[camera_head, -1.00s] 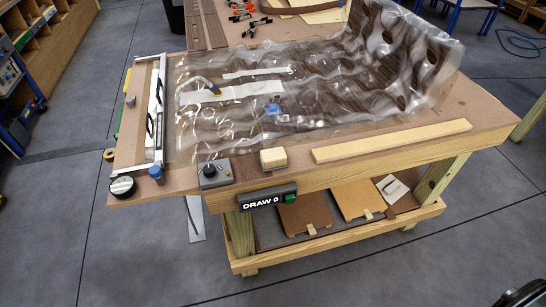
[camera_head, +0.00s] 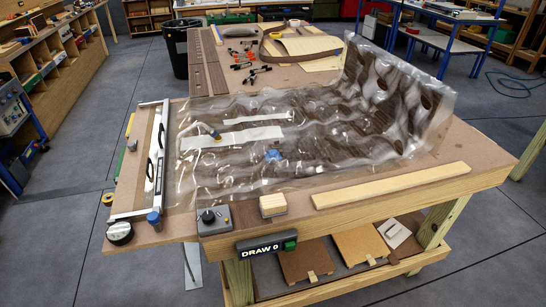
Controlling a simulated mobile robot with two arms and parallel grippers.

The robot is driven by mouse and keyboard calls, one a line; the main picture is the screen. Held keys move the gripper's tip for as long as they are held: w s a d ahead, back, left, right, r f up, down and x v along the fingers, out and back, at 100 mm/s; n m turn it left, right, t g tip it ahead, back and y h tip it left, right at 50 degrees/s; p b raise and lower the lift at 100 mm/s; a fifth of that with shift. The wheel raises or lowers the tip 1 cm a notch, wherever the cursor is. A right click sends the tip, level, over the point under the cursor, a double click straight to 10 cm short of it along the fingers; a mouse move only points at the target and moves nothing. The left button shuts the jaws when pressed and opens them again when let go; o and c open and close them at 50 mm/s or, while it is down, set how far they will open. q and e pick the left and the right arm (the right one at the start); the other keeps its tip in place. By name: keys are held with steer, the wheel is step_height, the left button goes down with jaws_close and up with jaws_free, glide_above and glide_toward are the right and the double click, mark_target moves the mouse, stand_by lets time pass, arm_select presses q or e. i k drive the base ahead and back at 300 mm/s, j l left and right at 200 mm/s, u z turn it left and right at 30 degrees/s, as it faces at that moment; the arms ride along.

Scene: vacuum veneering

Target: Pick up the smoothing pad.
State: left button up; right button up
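The smoothing pad looks to be the small pale wood-coloured block (camera_head: 272,205) on the front edge of the workbench. It lies just right of a grey control box with a black knob (camera_head: 213,219) and left of a long pale wooden strip. Nothing covers it. Neither of my grippers shows in the head view.
A clear wrinkled vacuum bag (camera_head: 300,130) covers most of the bench (camera_head: 470,185), its right end standing up. A long wooden strip (camera_head: 392,185) lies along the front edge. A clamp bar frame (camera_head: 152,160) is at the left. A "DRAW 0" display (camera_head: 266,246) hangs in front.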

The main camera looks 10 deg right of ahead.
mark_target(273, 206)
steer(key=l+u, duration=0.55)
steer(key=u, duration=0.2)
steer(key=l+u, duration=0.35)
steer(key=k+j, duration=0.05)
steer(key=j, duration=0.1)
